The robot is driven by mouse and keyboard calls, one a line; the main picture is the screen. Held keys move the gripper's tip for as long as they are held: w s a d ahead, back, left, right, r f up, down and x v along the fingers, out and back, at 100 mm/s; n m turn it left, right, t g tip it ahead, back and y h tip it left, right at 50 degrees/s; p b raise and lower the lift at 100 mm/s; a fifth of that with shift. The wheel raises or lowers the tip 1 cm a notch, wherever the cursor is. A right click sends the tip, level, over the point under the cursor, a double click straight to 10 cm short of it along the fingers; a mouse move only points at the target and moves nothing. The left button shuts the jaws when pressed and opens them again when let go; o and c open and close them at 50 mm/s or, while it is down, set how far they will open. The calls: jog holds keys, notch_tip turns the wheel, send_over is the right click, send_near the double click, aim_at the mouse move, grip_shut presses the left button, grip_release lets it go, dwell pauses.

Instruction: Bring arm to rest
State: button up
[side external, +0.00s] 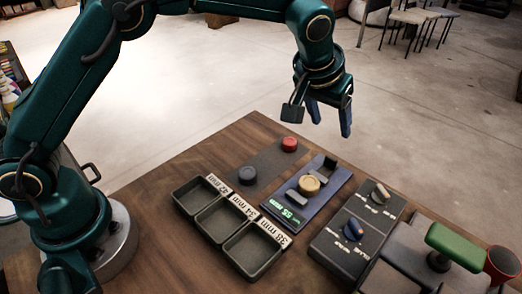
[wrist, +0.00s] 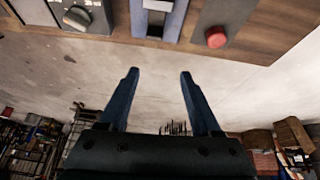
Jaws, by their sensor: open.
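My gripper (side external: 331,115) is in the air above the far edge of the wooden table (side external: 150,205), with its fingers pointing down in the side view. In the wrist view my gripper (wrist: 158,75) has its two blue fingers spread apart with nothing between them. It is clear of everything on the table.
On the table are three joined trays (side external: 222,218) with labels, a dark mat with a red cap (side external: 289,144) and a grey cap (side external: 247,175), a blue gauge holding a yellow disc (side external: 309,184), a knob box (side external: 340,247), and a green-handled device (side external: 455,245).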

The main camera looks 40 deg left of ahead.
jog(key=s+a+r+n+t, duration=0.1)
jog(key=s+a+r+t, duration=0.1)
jog(key=s+a+r, duration=1)
jog(key=s+f+m+g, duration=0.1)
jog(key=s+f, duration=0.6)
jog(key=s, duration=0.6)
jog(key=shift+s+a+m+g, duration=0.3)
jog(key=shift+s+a+g, duration=0.05)
jog(key=shift+a+g, duration=0.1)
jog(key=shift+f, duration=0.1)
